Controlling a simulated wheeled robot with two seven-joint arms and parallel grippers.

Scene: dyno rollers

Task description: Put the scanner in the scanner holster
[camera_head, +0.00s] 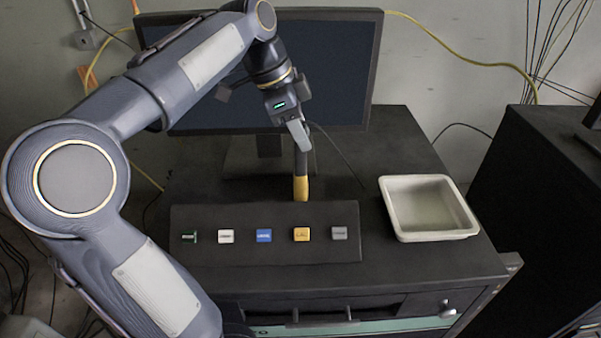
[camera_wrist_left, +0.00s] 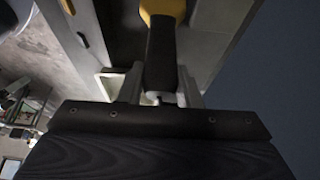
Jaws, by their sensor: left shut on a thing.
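The scanner (camera_head: 301,186) has a dark handle and a yellow end. It hangs nearly upright, yellow end down, above the back edge of the button panel. My left gripper (camera_head: 301,137) is shut on the top of its dark handle. In the left wrist view the dark handle of the scanner (camera_wrist_left: 161,55) lies between the two fingers of my left gripper (camera_wrist_left: 160,84), with the yellow part at the top edge. A light grey bracket (camera_head: 86,38) is on the wall at the upper left; I cannot tell whether it is the scanner holster. My right gripper is out of view.
A black cabinet top (camera_head: 395,145) carries a sloped panel (camera_head: 200,214) with several coloured buttons. A white tray (camera_head: 460,231) stands at the right. A dark monitor (camera_head: 345,65) stands behind my left arm. The cabinet top between monitor and tray is clear.

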